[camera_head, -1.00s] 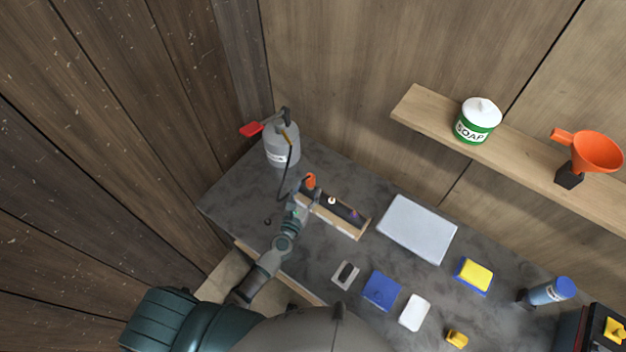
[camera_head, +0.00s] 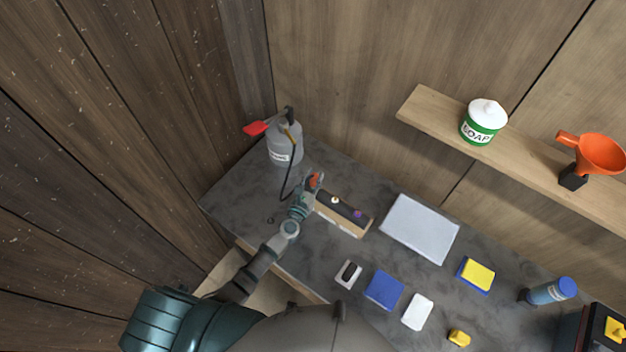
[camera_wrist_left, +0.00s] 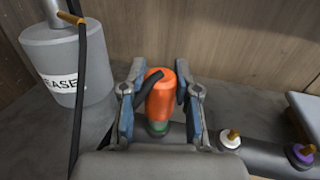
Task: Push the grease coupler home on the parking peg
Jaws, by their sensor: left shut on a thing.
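The orange grease coupler (camera_wrist_left: 160,98) stands about upright between the two fingers of my left gripper (camera_wrist_left: 160,108), which is shut on it. A dark hose end lies across its top. A green ring (camera_wrist_left: 157,128) shows right under the coupler. The parking peg itself is hidden, so I cannot tell how deep the coupler sits. In the head view the coupler (camera_head: 315,180) and my left gripper (camera_head: 307,189) are at the left end of the dark peg rail (camera_head: 345,209). My right gripper is not in view.
The grey grease canister (camera_head: 284,148) stands at the back left, its black hose (camera_head: 291,175) hanging toward the coupler. Pegs with a white ring (camera_wrist_left: 231,138) and a purple ring (camera_wrist_left: 301,155) stand to the right.

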